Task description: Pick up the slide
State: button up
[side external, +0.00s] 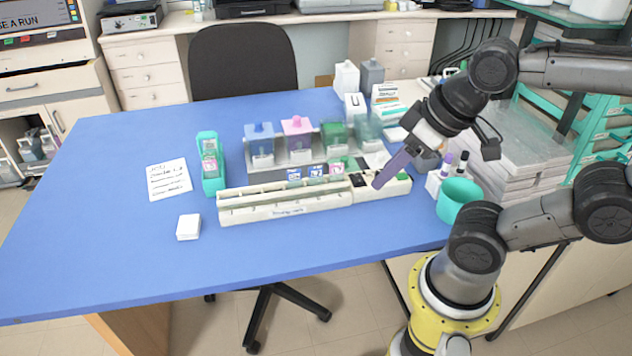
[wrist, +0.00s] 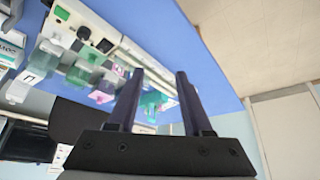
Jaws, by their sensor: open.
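I cannot make out a single slide for certain in either view. A long cream rack (side external: 285,213) lies across the middle of the blue table, with a cream unit (side external: 385,194) bearing dark and green parts at its right end. A teal holder (side external: 220,182) with a label stands left of the rack. My gripper (side external: 379,185) points down and left above the cream unit; the exact gap is unclear. In the wrist view my gripper (wrist: 159,74) shows two dark fingers apart, with nothing seen held between them. The rack also shows there (wrist: 150,62), beyond the fingertips.
Staining jars with blue (side external: 260,132), pink (side external: 297,127) and green (side external: 334,135) contents stand behind the rack. A teal cup (side external: 459,202) is at the right. A small white box (side external: 188,227) and a written note (side external: 168,180) lie left. The table's front left is clear.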

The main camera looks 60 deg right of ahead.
jog(key=shift+c, duration=0.2)
dwell(0.3)
jog(key=w+r+m+g, duration=0.1)
jog(key=w+r+m, duration=0.35)
jog(key=m, duration=0.95)
jog(key=m+g, duration=0.5)
jog(key=m, duration=0.8)
send_over(316, 167)
jog(key=f, duration=1)
jog(key=shift+w+f, duration=0.25)
jog(key=shift+f, duration=0.15)
jog(key=shift+s+f, duration=0.15)
jog(key=shift+f, duration=1.35)
jog(key=shift+s+f, duration=0.1)
jog(key=shift+f, duration=1.4)
grip_shut()
